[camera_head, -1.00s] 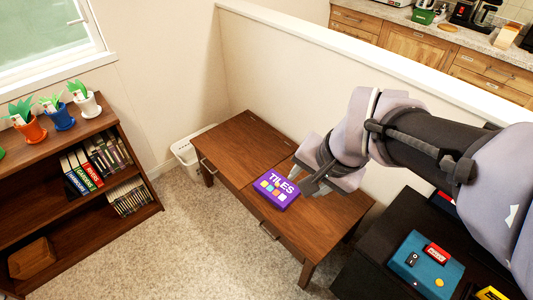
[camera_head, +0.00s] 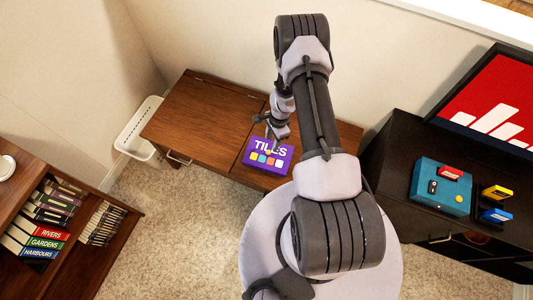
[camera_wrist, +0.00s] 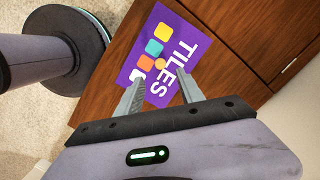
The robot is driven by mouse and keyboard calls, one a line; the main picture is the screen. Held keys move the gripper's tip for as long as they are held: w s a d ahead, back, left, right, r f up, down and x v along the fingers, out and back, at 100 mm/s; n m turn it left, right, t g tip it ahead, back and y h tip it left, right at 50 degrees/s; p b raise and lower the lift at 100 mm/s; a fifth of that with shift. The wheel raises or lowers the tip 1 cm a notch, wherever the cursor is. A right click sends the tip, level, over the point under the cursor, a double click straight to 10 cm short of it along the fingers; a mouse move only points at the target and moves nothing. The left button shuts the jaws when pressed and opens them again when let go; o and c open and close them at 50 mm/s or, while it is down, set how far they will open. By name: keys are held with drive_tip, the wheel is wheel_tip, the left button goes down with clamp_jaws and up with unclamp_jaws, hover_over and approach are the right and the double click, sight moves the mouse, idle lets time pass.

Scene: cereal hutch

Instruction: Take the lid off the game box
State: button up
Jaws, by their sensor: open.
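The game box (camera_head: 268,156) is a flat purple box marked TILES, with several coloured squares on its lid. It lies on the brown wooden table (camera_head: 205,112), near its front edge, and its lid appears to be on. My gripper (camera_head: 270,128) is over the back edge of the box. In the wrist view the two fingers of my gripper (camera_wrist: 160,92) are apart and empty, with the box (camera_wrist: 158,50) below and beyond them. I cannot tell whether the fingertips touch the lid.
A white bin (camera_head: 140,130) stands left of the table. A dark cabinet (camera_head: 400,160) on the right holds a teal console (camera_head: 441,186), cartridges (camera_head: 496,192) and a red screen (camera_head: 497,95). A bookshelf (camera_head: 85,255) is at the lower left. The table's left half is clear.

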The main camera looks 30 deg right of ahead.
sight(268, 152)
drive_tip(key=f+b, duration=0.1)
drive_tip(key=f, duration=0.1)
drive_tip(key=a+f+b, duration=0.1)
drive_tip(key=f, duration=0.2)
drive_tip(key=f+b, duration=0.1)
drive_tip(key=f, duration=0.2)
drive_tip(key=shift+w+a+f, duration=0.1)
drive_tip(key=shift+a+f, duration=0.1)
drive_tip(key=shift+r, duration=0.15)
drive_tip(key=shift+c, duration=0.9)
clamp_jaws()
